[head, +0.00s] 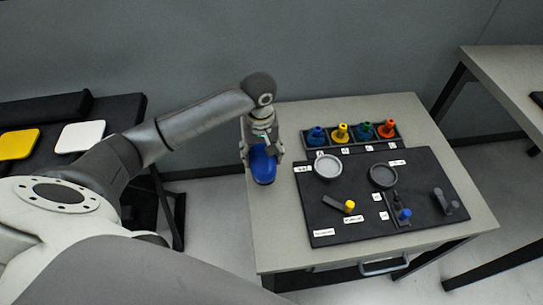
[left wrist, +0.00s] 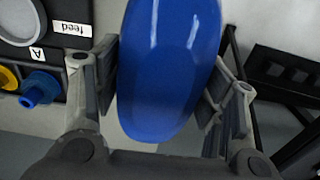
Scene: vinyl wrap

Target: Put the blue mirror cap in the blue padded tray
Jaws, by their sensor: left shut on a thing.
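The blue mirror cap (head: 263,166) is a glossy, rounded blue shell in my left gripper (head: 262,151). In the left wrist view the cap (left wrist: 168,70) fills the space between the two fingers of the left gripper (left wrist: 165,90), which press on its sides. In the head view the gripper and cap are over the left edge of the table (head: 265,230); the height above it is hard to tell. No blue padded tray can be made out in either view. My right gripper is in neither view.
A black mat (head: 340,218) on the table bears a light grey round dish (head: 327,167), a dark round dish (head: 383,176) and small tools. A black rack (head: 352,138) behind holds several coloured pieces. At left, a dark bench has a yellow pad (head: 19,144) and a white pad (head: 81,136).

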